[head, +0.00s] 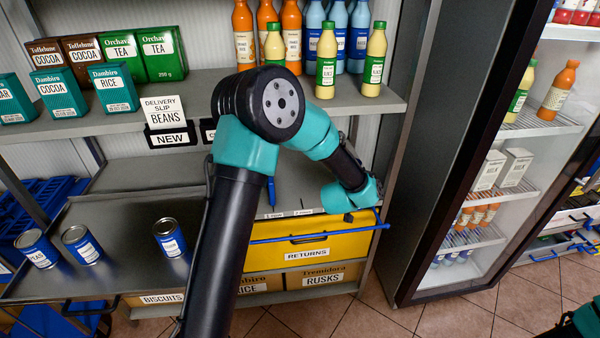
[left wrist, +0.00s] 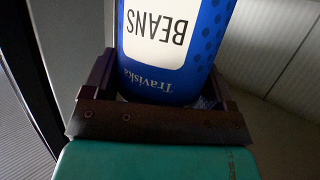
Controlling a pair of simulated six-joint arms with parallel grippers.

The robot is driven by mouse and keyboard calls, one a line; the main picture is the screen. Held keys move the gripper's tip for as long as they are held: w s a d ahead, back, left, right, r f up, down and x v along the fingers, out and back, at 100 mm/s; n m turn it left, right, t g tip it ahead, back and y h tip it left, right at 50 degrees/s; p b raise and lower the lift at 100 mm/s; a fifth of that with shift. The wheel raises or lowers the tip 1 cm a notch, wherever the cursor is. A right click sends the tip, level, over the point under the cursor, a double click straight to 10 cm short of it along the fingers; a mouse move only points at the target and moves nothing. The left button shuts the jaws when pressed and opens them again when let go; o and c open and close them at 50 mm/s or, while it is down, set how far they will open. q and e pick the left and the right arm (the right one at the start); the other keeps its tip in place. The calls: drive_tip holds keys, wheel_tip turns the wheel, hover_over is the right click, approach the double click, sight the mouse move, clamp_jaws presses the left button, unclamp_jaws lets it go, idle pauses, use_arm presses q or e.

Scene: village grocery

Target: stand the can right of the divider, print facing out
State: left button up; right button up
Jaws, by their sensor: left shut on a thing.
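In the left wrist view my left gripper (left wrist: 162,88) is shut on a blue can (left wrist: 175,40). Its white label with BEANS and the name Traviska face the wrist camera, upside down in that picture. In the head view my left arm reaches over the middle shelf (head: 300,184); its gripper and the held can are hidden behind the arm. A thin blue upright piece (head: 271,190), perhaps the divider, stands on this shelf, left of the arm's far end. Only a bit of my right arm shows at the lower right corner, without its gripper.
Three blue cans (head: 36,248) (head: 82,245) (head: 169,238) stand on a dark tray (head: 120,268) at left. A blue bar (head: 320,234) crosses before the yellow RETURNS drawer (head: 338,250). Bottles and boxes fill the upper shelf (head: 200,100). A fridge (head: 480,150) stands at right.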

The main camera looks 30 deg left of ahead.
use_arm(q)
drive_tip(key=s+a+f+n+y, duration=0.1)
drive_tip(key=s+a+y, duration=0.1)
drive_tip(key=s+a, duration=0.2)
drive_tip(key=s+a+f+n+y, duration=0.1)
drive_tip(key=s+a, duration=0.4)
drive_tip(key=a, duration=0.6)
drive_tip(key=shift+a+n+g+y, duration=0.2)
drive_tip(key=shift+n+g+y, duration=0.15)
drive_tip(key=shift+n, duration=0.25)
drive_tip(key=w+a+f, duration=0.1)
drive_tip(key=w+a, duration=0.7)
drive_tip(key=w, duration=0.5)
drive_tip(key=shift+w+a+f, duration=0.25)
drive_tip(key=shift+w, duration=0.05)
drive_tip(key=shift+f, duration=1.75)
drive_tip(key=shift+f, duration=0.15)
drive_tip(key=o, duration=1.7)
